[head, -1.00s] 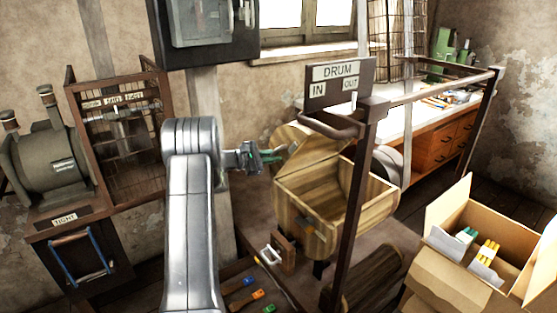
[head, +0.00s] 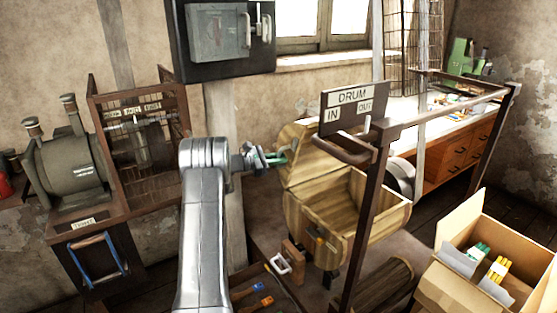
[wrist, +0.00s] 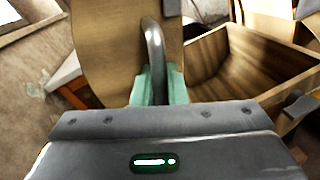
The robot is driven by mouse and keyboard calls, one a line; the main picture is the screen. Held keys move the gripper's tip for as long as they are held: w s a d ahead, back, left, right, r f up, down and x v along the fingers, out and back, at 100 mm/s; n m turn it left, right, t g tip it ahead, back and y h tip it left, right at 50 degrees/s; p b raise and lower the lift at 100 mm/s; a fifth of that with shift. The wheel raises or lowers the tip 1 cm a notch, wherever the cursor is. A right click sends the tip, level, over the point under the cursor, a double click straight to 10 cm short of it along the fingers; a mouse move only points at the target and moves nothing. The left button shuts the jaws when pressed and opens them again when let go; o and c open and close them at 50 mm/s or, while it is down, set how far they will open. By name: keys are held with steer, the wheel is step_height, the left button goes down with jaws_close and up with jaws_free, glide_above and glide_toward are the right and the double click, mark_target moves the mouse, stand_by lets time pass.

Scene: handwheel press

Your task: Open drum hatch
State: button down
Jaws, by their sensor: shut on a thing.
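The wooden drum (head: 385,222) stands right of my arm, and its open inside shows. Its hatch (head: 302,172) is swung up at the drum's left side, tilted back. In the wrist view the hatch (wrist: 100,35) fills the upper middle, with a curved metal handle (wrist: 153,45) on it. My gripper (head: 280,158) is at the hatch. In the wrist view its green fingers (wrist: 157,86) are shut on the handle. The drum's inside (wrist: 240,70) shows to the right.
A post and rail with a DRUM IN/OUT sign (head: 353,105) stand close in front of the drum. An open cardboard box (head: 455,290) is at the lower right. A dark wall cabinet (head: 222,40) hangs above my arm. A workbench (head: 450,150) is behind.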

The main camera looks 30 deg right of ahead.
mark_target(289, 132)
steer(key=c, duration=1.5)
jaws_free()
steer(key=shift+r, duration=0.25)
steer(key=shift+c, duration=0.2)
steer(key=shift+f, duration=0.1)
step_height(289, 132, up, 10)
